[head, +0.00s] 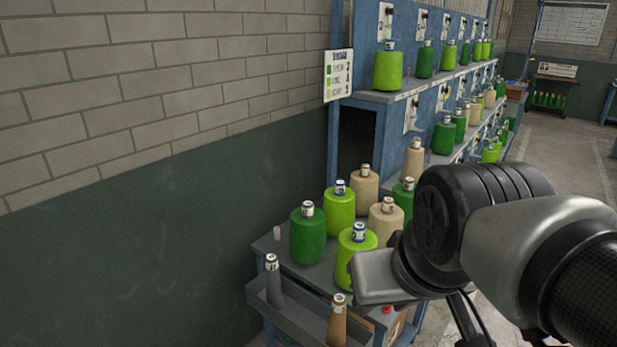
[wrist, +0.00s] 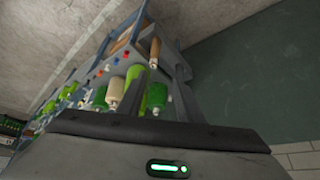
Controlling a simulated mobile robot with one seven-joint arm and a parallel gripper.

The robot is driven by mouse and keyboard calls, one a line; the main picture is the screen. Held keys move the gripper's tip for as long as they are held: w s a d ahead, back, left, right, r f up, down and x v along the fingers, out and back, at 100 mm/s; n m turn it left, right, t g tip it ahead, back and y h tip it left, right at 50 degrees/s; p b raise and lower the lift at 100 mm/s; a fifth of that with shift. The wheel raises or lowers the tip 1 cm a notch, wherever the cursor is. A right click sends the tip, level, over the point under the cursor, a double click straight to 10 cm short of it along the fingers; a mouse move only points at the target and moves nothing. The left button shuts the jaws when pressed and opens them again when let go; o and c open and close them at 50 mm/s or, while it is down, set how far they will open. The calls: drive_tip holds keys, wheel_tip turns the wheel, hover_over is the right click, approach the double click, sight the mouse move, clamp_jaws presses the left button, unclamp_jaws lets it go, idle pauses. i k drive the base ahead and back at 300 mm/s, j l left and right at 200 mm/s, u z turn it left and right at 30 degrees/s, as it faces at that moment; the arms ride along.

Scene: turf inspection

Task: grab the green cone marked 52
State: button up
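In the head view a dark green cone (head: 307,238) stands at the left of the small table, with a lime green cone (head: 340,214) behind it. Another lime cone (head: 350,262) stands in front, partly hidden by my arm. A dark green cone (head: 403,197) shows at the right behind a tan one. The labels on their tops are too small to read, so I cannot tell which is 52. My gripper (wrist: 155,128) shows in the wrist view as a dark edge below the cones.
Tan cones (head: 386,221) stand among the green ones. A front tray (head: 300,318) holds a grey core (head: 272,283) and a brown core (head: 338,322). A blue rack (head: 365,100) with several more cones stands behind. A wall closes the left; open floor (head: 565,150) lies right.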

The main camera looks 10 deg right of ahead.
sight(402, 194)
drive_tip(key=l, duration=0.9)
drive_tip(key=k+l, duration=0.3)
drive_tip(key=i+l+u, duration=0.1)
drive_tip(key=u, duration=0.3)
drive_tip(key=i+l+u, duration=0.1)
drive_tip(key=l+u, duration=0.3)
drive_tip(key=i+l+u, duration=0.15)
drive_tip(key=l, duration=0.15)
drive_tip(key=l+u, duration=0.2)
drive_tip(key=i+l+u, duration=0.15)
drive_tip(key=l, duration=0.3)
drive_tip(key=i+l, duration=0.1)
drive_tip(key=l, duration=0.65)
drive_tip(key=i+l+u, duration=0.15)
drive_tip(key=l, duration=1.4)
drive_tip(key=i+u, duration=0.05)
